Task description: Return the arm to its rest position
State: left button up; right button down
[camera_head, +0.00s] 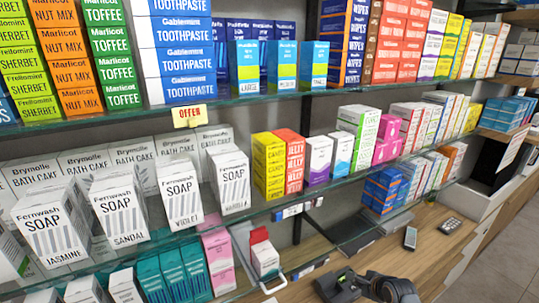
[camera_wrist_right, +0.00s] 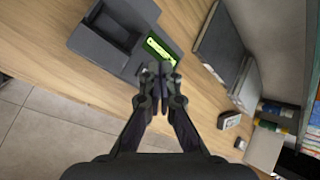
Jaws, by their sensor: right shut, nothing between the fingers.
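My right gripper (camera_wrist_right: 161,72) is shut and empty in the right wrist view, its fingertips together above the wooden counter (camera_wrist_right: 60,62). A dark grey device (camera_wrist_right: 105,35) with a lit green display (camera_wrist_right: 160,47) lies just beyond the fingertips. I cannot tell how much height separates them. In the head view, dark parts of my right arm (camera_head: 392,288) show at the bottom edge, in front of the shelves. The fingertips are not clear there. My left gripper is not in view.
Glass shelves (camera_head: 225,112) of boxed goods, including white soap boxes (camera_head: 118,209), fill the head view. A phone-like device (camera_head: 410,238) and a keypad device (camera_head: 450,227) lie on the counter. A dark flat panel (camera_wrist_right: 220,45) is right of the gripper. Tiled floor (camera_wrist_right: 45,125) lies beyond the counter edge.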

jog(key=s+a+n+g, duration=0.2)
jog(key=s+a+n, duration=0.5)
jog(key=s+n, duration=0.1)
jog(key=s+a+r+n+g+h, duration=0.1)
jog(key=s+a+r+n, duration=0.15)
jog(key=s+n, duration=0.6)
jog(key=s+a+r+n+g+h, duration=0.1)
jog(key=s+r+n+g, duration=0.15)
jog(key=s+n, duration=0.55)
notch_tip(320, 180, down, 31)
jog(key=s+d+b, duration=0.3)
jog(key=b, duration=0.4)
jog(key=s+f+g+b, duration=0.1)
jog(key=s+f+b, duration=0.2)
jog(key=s+f, duration=0.6)
jog(key=s+d+f+g+b, duration=0.1)
jog(key=s+f+b, duration=0.2)
jog(key=s+f, duration=0.7)
notch_tip(320, 180, down, 5)
jog(key=shift+f+m, duration=0.1)
jog(key=shift+m, duration=0.35)
